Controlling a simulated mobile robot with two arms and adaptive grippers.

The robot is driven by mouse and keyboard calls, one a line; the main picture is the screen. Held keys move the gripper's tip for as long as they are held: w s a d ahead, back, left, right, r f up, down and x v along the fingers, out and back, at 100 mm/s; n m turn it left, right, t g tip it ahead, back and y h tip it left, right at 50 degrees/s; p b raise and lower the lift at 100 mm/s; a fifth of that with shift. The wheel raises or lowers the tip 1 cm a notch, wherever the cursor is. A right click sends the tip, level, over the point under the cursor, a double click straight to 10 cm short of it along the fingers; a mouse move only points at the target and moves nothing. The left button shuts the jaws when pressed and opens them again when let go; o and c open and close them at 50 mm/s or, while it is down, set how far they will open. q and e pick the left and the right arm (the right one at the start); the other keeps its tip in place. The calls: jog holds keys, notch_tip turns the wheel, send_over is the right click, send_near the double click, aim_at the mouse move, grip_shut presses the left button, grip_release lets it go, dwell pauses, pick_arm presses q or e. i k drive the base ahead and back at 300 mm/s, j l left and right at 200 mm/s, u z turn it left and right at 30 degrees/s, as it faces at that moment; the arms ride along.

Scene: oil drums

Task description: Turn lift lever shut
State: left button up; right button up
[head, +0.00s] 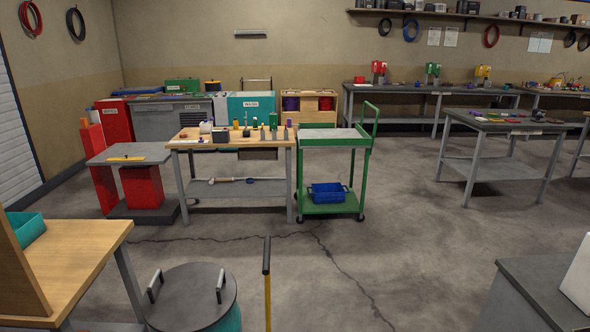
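Neither of my grippers shows in the head view. A yellow upright rod with a black grip (267,256) rises at the bottom centre, its lower end cut off by the frame edge; I cannot tell whether it is the lift lever. A lift-like stand with a grey top (112,153) and red body (142,187) is at the left. No lever on the stand can be made out clearly.
A teal drum with a grey lid (192,298) and two handles stands at bottom left, beside a wooden bench (75,262). A workbench (230,142) and green cart (330,133) stand mid-room. A grey cabinet (535,285) is bottom right. The cracked floor (400,245) between is clear.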

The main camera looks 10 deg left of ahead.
aim_at(87, 109)
jog(key=i+l+z, duration=0.4)
jog(key=i+z, duration=0.15)
jog(key=i, duration=0.3)
jog(key=i+z, duration=0.3)
jog(key=i+u, duration=0.25)
jog(key=i, duration=0.25)
jog(key=i+u, duration=0.25)
jog(key=i, duration=0.25)
jog(key=i+u, duration=0.25)
jog(key=i, duration=0.2)
jog(key=i+l+u, duration=0.25)
jog(key=i, duration=0.2)
jog(key=i+j+u, duration=0.1)
jog(key=i+u, duration=0.25)
jog(key=i, duration=0.25)
jog(key=i+u, duration=0.4)
jog(key=i, duration=0.2)
jog(key=i+l+u, duration=0.35)
jog(key=i, duration=0.25)
jog(key=i+j+u, duration=0.25)
jog(key=i+u, duration=0.2)
jog(key=i, duration=0.2)
jog(key=i+u, duration=0.45)
jog(key=i, duration=0.25)
jog(key=i+l+u, duration=0.2)
jog(key=i+u, duration=0.25)
jog(key=i, duration=0.25)
